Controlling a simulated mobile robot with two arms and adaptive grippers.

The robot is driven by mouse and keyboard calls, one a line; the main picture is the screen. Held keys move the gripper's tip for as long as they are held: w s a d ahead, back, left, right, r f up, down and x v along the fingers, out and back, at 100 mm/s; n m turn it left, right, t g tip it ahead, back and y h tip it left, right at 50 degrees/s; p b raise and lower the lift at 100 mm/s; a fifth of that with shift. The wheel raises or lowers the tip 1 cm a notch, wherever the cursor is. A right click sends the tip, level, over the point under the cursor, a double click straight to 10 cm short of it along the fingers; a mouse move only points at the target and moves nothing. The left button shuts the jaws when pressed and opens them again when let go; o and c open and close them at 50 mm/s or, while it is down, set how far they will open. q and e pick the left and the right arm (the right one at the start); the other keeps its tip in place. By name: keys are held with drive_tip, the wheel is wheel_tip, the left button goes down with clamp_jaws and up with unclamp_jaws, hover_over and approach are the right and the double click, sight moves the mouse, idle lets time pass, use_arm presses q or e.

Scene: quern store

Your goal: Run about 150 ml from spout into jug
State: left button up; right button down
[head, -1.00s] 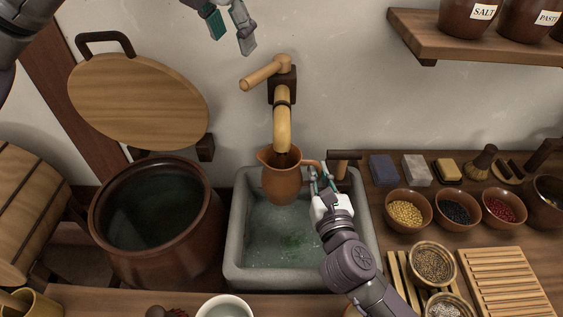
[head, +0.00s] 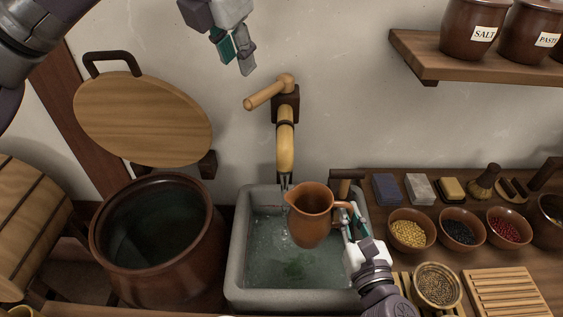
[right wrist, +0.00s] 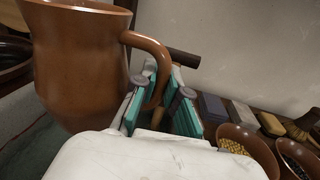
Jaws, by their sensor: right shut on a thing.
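The brown clay jug (head: 311,217) hangs upright over the stone basin (head: 236,262), right of and nearer than the bamboo spout (head: 285,150). The spout's mouth is left of the jug's rim, not over its opening. My right gripper (head: 350,222) is shut on the jug's handle; the right wrist view shows its teal pads around the handle (right wrist: 156,62). What is inside the jug is not visible. The spout's wooden tap lever (head: 265,95) points left. My left gripper (head: 237,58) is empty above and left of the lever, its fingers apart.
A large dark-water pot (head: 160,270) stands left of the basin, its wooden lid (head: 140,120) leaning behind. Bowls of yellow (head: 408,231), black (head: 460,232) and red (head: 507,226) grains crowd the right counter. A shelf (head: 470,70) with jars is at upper right.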

sight(269, 93)
use_arm(q)
drive_tip(key=m, duration=0.1)
drive_tip(key=d+m, duration=0.1)
drive_tip(key=shift+s+f+m, duration=0.15)
drive_tip(key=shift+m, duration=0.15)
clamp_jaws()
drive_tip(key=s+d+f+m+t+y, duration=0.15)
drive_tip(key=d+m, duration=0.25)
drive_tip(key=m, duration=1.2)
drive_tip(key=s+d+f+m+t+y, duration=0.1)
drive_tip(key=d+f+m+y, duration=0.3)
drive_tip(key=m, duration=1.1)
drive_tip(key=w+f, duration=0.1)
drive_tip(key=f, duration=0.1)
drive_tip(key=w+f+h, duration=0.1)
drive_tip(key=w, duration=0.1)
drive_tip(key=w+f+h, duration=0.1)
drive_tip(key=w+f, duration=0.1)
drive_tip(key=shift+w+a+f+h, duration=0.1)
drive_tip(key=shift+a+f+h, duration=0.2)
drive_tip(key=shift+a, duration=0.1)
drive_tip(key=shift+w+a+r, duration=0.1)
drive_tip(key=shift+w+a, duration=0.55)
drive_tip(key=shift+a, duration=0.2)
drive_tip(key=shift+w+a+r, duration=0.1)
drive_tip(key=shift+w+a, duration=0.55)
drive_tip(key=shift+a, duration=0.15)
